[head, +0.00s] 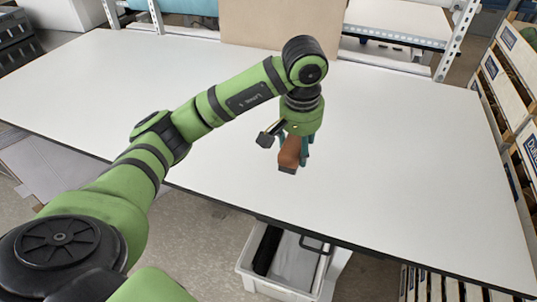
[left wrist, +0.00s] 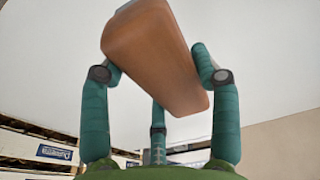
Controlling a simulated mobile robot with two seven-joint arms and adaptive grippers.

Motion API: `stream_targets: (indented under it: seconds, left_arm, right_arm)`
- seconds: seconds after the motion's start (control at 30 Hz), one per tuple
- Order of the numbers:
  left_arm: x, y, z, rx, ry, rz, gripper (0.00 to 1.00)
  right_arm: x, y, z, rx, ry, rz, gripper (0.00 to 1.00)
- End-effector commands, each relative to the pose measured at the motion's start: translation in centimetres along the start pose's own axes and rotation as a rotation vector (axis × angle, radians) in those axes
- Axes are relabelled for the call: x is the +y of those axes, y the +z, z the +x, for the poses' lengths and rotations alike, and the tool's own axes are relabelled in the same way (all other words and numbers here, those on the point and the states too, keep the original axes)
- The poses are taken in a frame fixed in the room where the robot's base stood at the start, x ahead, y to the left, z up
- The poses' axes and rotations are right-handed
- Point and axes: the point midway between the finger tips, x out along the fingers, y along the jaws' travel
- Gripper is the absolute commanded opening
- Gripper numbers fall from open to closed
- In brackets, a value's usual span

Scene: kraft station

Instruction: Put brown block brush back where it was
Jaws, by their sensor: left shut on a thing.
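The brown block brush (head: 290,153) is in the grip of my left gripper (head: 296,150), over the middle of the white table (head: 400,150). In the left wrist view the brush (left wrist: 158,55) shows as a smooth brown block, tilted, between the teal fingers of the gripper (left wrist: 157,75). Fingers press on it from the left and right, and a third finger is behind it. In the head view the brush's lower end points toward the table's front edge. I cannot tell whether it touches the tabletop. My right gripper is not in view.
A brown board (head: 270,22) stands at the table's back edge, by a metal frame (head: 455,40). Wooden crates (head: 510,85) stand at the right. A white bin (head: 285,268) with dark and light items is below the front edge. The tabletop around the gripper is clear.

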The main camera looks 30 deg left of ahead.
Motion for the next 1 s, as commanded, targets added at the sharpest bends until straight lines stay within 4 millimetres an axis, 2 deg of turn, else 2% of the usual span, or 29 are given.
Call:
stream_targets:
  seconds: [0.03,0.2,0.33,0.5,0.73,1.0]
  left_arm:
    - [-1.4,-0.1,0.4,-0.005,-0.004,-0.006,0.36]
    - [-4.8,-0.7,2.6,-0.003,-0.003,-0.004,0.36]
    - [-6.4,-1.1,3.9,-0.001,0.000,-0.002,0.36]
    - [-7.0,-1.1,4.8,0.000,0.001,0.000,0.36]
    - [-6.9,-0.6,7.8,-0.001,0.002,0.000,0.36]
    - [-6.9,-0.6,8.4,0.004,0.001,0.001,0.36]
  right_arm:
    - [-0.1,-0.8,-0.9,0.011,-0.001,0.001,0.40]
    - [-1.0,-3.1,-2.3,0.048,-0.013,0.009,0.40]
    - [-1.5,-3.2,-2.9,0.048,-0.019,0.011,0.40]
    - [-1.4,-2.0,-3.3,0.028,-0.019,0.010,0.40]
    - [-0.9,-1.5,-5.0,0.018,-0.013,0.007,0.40]
    - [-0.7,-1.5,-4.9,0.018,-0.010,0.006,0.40]
